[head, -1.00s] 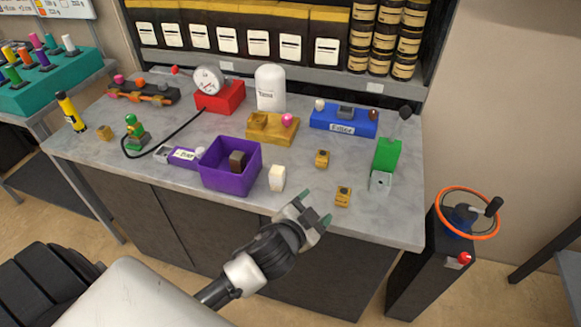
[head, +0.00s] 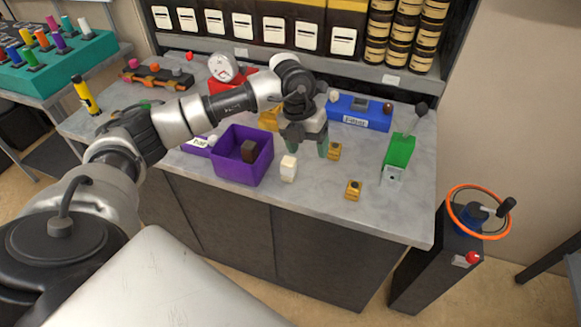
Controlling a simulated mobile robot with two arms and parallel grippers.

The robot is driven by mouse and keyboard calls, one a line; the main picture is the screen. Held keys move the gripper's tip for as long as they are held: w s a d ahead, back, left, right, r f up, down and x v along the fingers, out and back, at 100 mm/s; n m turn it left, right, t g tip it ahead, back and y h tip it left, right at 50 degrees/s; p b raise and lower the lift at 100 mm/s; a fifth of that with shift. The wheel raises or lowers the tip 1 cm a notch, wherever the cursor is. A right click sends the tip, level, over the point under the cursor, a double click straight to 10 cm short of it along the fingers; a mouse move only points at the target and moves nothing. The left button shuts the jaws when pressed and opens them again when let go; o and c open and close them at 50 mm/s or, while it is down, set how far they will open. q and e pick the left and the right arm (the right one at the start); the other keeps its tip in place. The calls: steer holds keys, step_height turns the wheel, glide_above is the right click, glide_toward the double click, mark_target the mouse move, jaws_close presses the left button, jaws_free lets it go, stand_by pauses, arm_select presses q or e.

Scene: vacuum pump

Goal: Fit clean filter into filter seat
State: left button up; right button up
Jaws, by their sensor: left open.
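A small white block (head: 288,168), which looks like the clean filter, stands upright on the bench just right of the purple bin. A dark brown block (head: 249,151) lies inside the purple bin (head: 235,172). A blue unit (head: 371,122) with a white label and a grey piece on top stands at the back; I cannot tell surely whether it holds the filter seat. My left gripper (head: 308,148) is open, pointing down, behind and slightly right of the white block, with nothing visible between its fingers. The left arm hides part of the bench. My right gripper is out of view.
Small yellow blocks (head: 353,190) lie right of the white block. A green switch-like unit (head: 400,150) stands at the right. A gauge on a red base (head: 222,68) and a yellow base (head: 268,120) are partly hidden by my arm.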

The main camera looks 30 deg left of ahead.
mark_target(289, 160)
arm_select(q)
steer(key=a, duration=0.1)
steer(key=a+r+y, duration=0.1)
steer(key=a, duration=0.1)
steer(key=a+n+y, duration=0.1)
steer(key=a, duration=0.1)
steer(key=shift+a+r, duration=0.1)
steer(key=shift+r, duration=0.25)
steer(key=shift+a+f+y, duration=0.25)
steer(key=shift+y, duration=0.05)
step_height(289, 160, down, 5)
steer(key=shift+d+r+p, duration=0.1)
steer(key=shift+r+p, duration=0.1)
steer(key=shift+p, duration=0.35)
step_height(289, 160, down, 5)
steer(key=shift+d+r+p, duration=0.1)
steer(key=shift+p, duration=0.85)
steer(key=shift+f, duration=0.35)
steer(key=shift+c, duration=0.5)
steer(key=c, duration=1)
